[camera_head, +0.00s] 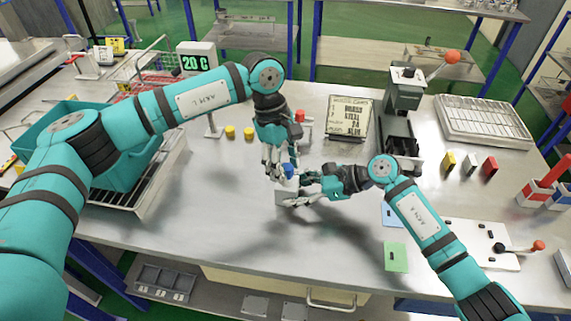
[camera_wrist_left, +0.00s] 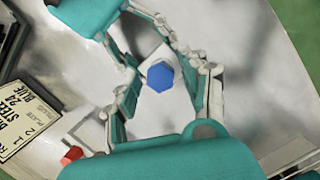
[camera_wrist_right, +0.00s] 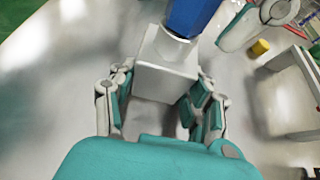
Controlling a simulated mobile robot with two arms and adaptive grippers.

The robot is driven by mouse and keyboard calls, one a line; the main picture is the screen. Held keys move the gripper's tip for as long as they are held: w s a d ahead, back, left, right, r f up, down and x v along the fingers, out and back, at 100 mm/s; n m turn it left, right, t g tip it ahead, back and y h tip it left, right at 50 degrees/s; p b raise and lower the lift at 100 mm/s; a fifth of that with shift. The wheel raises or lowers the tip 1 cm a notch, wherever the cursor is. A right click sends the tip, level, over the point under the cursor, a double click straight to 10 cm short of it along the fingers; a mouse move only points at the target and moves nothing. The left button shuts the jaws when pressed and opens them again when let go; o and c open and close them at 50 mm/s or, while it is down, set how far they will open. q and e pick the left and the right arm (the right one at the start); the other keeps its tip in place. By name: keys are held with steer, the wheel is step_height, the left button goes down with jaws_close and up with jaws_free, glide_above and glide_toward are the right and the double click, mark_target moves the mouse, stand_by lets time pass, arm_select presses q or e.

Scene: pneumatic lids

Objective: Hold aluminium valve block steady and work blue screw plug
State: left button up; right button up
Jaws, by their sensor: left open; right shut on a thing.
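The pale aluminium valve block (camera_wrist_right: 165,72) stands on the steel table with the blue screw plug (camera_wrist_right: 190,16) upright on its top. In the head view the blue plug (camera_head: 288,168) is partly hidden by my left gripper (camera_head: 281,165). My right gripper (camera_wrist_right: 163,88) is shut on the block low down, from the right side in the head view. My left gripper hangs above; its wrist view shows open fingers on both sides of the blue plug (camera_wrist_left: 160,76), with gaps between them and the plug.
A red-topped part (camera_head: 301,116) stands just behind my left gripper. A printed sign (camera_head: 350,118) and a lever press (camera_head: 405,90) stand behind to the right. Two yellow caps (camera_head: 240,132) lie at the left. Blue and green cards (camera_head: 395,256) lie at the right. The front-left table is clear.

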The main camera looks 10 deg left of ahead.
arm_select(q)
steer(key=shift+n, duration=0.7)
steer(key=n+t, duration=0.1)
steer(key=n, duration=0.4)
steer(key=shift+s+a+n+t, duration=0.1)
steer(key=shift+s+n+t, duration=0.05)
steer(key=shift+n+t, duration=0.25)
jaws_close()
steer(key=m, duration=0.3)
steer(key=shift+w+m+g, duration=0.2)
steer(key=shift+m+g, duration=0.2)
arm_select(e)
steer(key=shift+s, duration=0.1)
arm_select(q)
steer(key=m+g, duration=0.1)
steer(key=m, duration=0.3)
steer(key=shift+w, duration=0.1)
